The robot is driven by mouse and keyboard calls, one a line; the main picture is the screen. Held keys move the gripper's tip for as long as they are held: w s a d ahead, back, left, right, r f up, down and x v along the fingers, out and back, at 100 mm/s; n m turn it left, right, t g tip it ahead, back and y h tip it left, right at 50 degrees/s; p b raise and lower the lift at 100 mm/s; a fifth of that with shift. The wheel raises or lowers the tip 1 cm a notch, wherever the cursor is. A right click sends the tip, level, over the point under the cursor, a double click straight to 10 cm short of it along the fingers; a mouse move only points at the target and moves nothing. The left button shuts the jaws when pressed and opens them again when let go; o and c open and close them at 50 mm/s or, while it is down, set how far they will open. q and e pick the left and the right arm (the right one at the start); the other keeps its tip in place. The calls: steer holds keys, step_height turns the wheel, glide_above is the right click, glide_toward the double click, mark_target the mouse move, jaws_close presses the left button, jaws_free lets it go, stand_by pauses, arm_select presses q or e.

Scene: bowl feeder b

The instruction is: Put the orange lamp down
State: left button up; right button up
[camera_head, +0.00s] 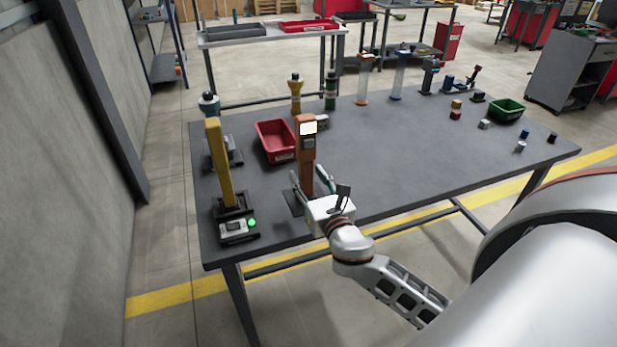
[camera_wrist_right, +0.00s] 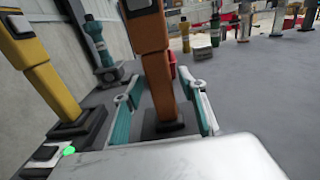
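The orange lamp (camera_head: 306,155) is an upright post with a pale, bright panel near its top. It stands on a dark square base (camera_head: 293,202) on the grey table, near the front edge. It also shows in the right wrist view (camera_wrist_right: 158,75), with its dark foot (camera_wrist_right: 166,129) on the tabletop. My right gripper (camera_head: 311,184) is open, one finger on each side of the lamp's lower part. In the right wrist view its teal-padded fingers (camera_wrist_right: 164,108) stand apart from the post, with gaps on both sides. My left gripper is not in view.
A yellow post (camera_head: 220,165) with a green-lit box (camera_head: 235,228) stands left of the lamp. A red bin (camera_head: 263,137) is close behind it. Bottle-like posts line the back; a green bin (camera_head: 507,110) and small blocks are right. The table (camera_head: 400,150) is clear right of the lamp.

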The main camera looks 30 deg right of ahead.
steer(key=shift+r, duration=0.25)
steer(key=v, duration=1.2)
